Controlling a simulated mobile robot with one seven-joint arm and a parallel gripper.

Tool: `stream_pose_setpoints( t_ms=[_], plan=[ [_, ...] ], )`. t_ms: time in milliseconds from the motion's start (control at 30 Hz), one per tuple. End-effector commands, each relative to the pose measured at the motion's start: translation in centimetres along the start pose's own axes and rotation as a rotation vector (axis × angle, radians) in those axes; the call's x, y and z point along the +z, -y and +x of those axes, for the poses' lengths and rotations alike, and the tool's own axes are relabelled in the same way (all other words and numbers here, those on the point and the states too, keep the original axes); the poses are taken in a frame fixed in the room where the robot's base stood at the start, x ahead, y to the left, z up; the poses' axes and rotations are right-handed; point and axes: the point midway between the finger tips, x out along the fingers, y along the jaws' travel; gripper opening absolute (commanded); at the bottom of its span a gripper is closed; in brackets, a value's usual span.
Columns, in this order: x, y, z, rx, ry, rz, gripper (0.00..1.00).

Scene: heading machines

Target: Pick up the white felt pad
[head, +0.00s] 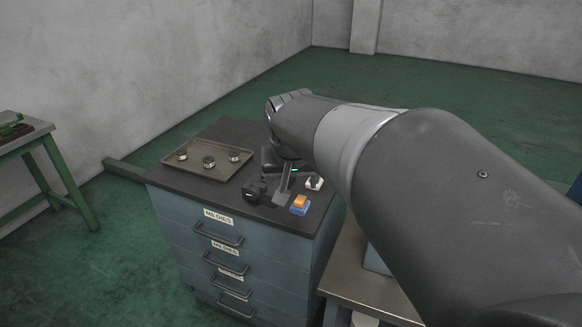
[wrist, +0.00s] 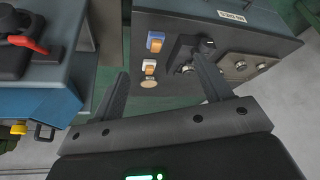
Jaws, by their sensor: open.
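A small white piece, seemingly the white felt pad (head: 314,184), lies on the dark cabinet top near its right edge. In the wrist view the white pad (wrist: 149,66) shows between the orange-and-blue block and a beige round piece (wrist: 149,83). It is small there, and its exact shape is hard to tell. My gripper (head: 280,182) is above the cabinet top, left of the pad in the head view. In the wrist view my gripper (wrist: 163,80) has its two fingers wide apart with nothing held. The pad appears beyond and between the fingers, apart from both.
The orange-and-blue block (head: 300,204) sits close in front of the pad. A black object (head: 255,191) stands left of it. A tray (head: 190,167) with three round metal pieces lies at the back left. A metal-topped table (head: 365,285) stands at the right.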

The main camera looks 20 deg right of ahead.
Motion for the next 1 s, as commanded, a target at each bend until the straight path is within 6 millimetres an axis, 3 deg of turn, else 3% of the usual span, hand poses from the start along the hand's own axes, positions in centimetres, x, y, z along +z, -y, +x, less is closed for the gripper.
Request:
stream_pose_setpoints(
  t_ms=[100, 300, 600, 800, 1000],
  plan=[
    [-3.7, -0.6, 2.5, 0.032, 0.014, 0.063, 0.71],
    [-9.1, -2.0, 7.1, 0.079, 0.029, 0.172, 0.71],
    [-15.7, -5.0, 15.8, 0.139, 0.046, 0.333, 0.71],
    [-17.8, -6.8, 20.1, 0.163, 0.050, 0.408, 0.71],
    [-18.4, -7.4, 21.7, 0.169, 0.051, 0.430, 0.71]
  ],
)
